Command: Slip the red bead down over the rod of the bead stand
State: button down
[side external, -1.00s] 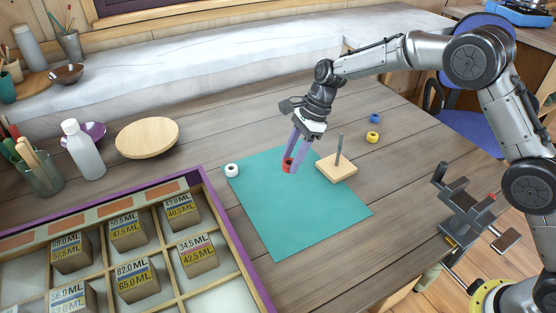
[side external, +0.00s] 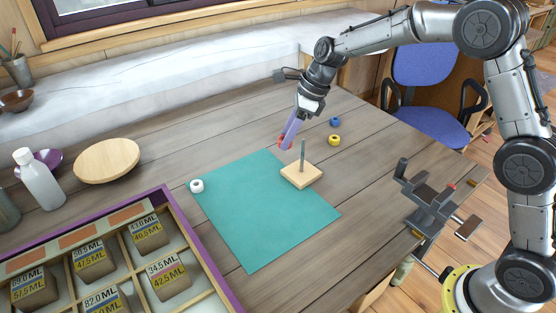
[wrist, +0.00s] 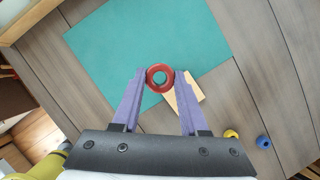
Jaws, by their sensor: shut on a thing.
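My gripper (side external: 287,143) is shut on the red bead (wrist: 160,77), which sits between the two purple fingertips with its hole facing the wrist camera. In the side view the red bead (side external: 282,141) is partly hidden by a finger. The bead stand (side external: 302,176) is a light wooden block with an upright grey rod (side external: 303,153), on the right edge of the teal mat. The bead is in the air, left of the rod's top in the side view and apart from it. In the wrist view the block (wrist: 188,100) shows partly behind the bead; the rod is hidden there.
The teal mat (side external: 262,220) is mostly bare. A white bead (side external: 197,186) lies at its left corner. A blue bead (side external: 335,122) and a yellow bead (side external: 334,140) lie on the table beyond the stand. A divided tray (side external: 214,262) stands front left.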

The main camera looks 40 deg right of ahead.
jog(key=d, duration=0.2)
jog(key=w+d+r+m, duration=0.1)
jog(key=d, duration=0.2)
jog(key=w+d+r+m, duration=0.1)
jog(key=d, duration=0.2)
jog(key=shift+w+r+t+h, duration=0.15)
jog(key=shift+w+t+h, duration=0.15)
jog(key=shift+h, duration=0.1)
notch_tip(320, 180, down, 8)
jog(key=shift+d+r, duration=0.15)
dwell(0.4)
jog(key=shift+c, duration=1.8)
grip_release()
jog(key=v, duration=1.3)
jog(key=shift+s+d+r, duration=0.15)
jog(key=shift+d+r, duration=0.05)
jog(key=shift+r, duration=0.1)
